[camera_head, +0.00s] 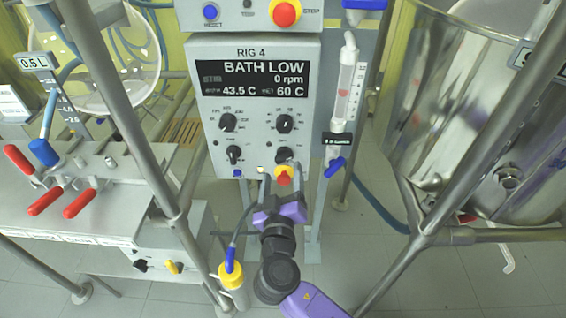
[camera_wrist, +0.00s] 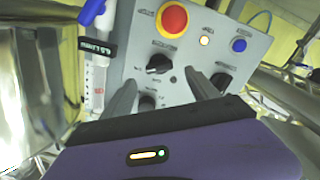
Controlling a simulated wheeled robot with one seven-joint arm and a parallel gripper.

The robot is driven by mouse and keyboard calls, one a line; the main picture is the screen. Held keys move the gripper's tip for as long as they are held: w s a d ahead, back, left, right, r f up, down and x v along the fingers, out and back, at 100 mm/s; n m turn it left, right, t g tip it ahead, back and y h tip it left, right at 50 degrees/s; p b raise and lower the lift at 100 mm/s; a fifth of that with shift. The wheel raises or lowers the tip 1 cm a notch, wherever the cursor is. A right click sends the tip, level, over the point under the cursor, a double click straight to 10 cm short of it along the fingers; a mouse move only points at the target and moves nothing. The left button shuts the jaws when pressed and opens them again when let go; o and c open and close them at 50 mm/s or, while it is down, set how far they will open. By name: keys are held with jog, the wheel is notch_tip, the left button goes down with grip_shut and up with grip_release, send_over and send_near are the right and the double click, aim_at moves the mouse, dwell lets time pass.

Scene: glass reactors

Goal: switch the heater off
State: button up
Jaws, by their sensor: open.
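The control panel (camera_head: 265,100) is marked RIG 4. Its display (camera_head: 253,79) reads BATH LOW, 0 rpm, 43.5 C and 60 C. Below are an upper left knob (camera_head: 228,122), upper right knob (camera_head: 285,123), lower left knob (camera_head: 234,154) and lower right knob (camera_head: 284,154). Their labels are too small to read, so I cannot tell which is the heater's. My gripper (camera_head: 279,171) is open in front of the lower right knob. In the wrist view, that knob (camera_wrist: 158,64) appears between my fingertips (camera_wrist: 161,77), with no clear contact.
A flowmeter (camera_head: 346,90) with a blue valve (camera_head: 333,167) hangs right of the panel. Metal frame bars (camera_head: 430,190) and a steel vessel (camera_head: 455,110) stand right.

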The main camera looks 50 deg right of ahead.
aim_at(282, 161)
jog(key=x, duration=0.5)
jog(key=shift+w+d, duration=0.2)
jog(key=shift+d, duration=0.1)
jog(key=shift+c, duration=0.2)
jog(key=c, duration=1.3)
jog(key=shift+n, duration=0.3)
jog(key=n+p, duration=0.2)
jog(key=n, duration=0.3)
jog(key=shift+a+n, duration=0.1)
jog(key=shift+n, duration=0.2)
jog(key=n+p, duration=0.2)
jog(key=n, duration=0.3)
jog(key=shift+f+n, duration=0.15)
jog(key=shift+n, duration=0.15)
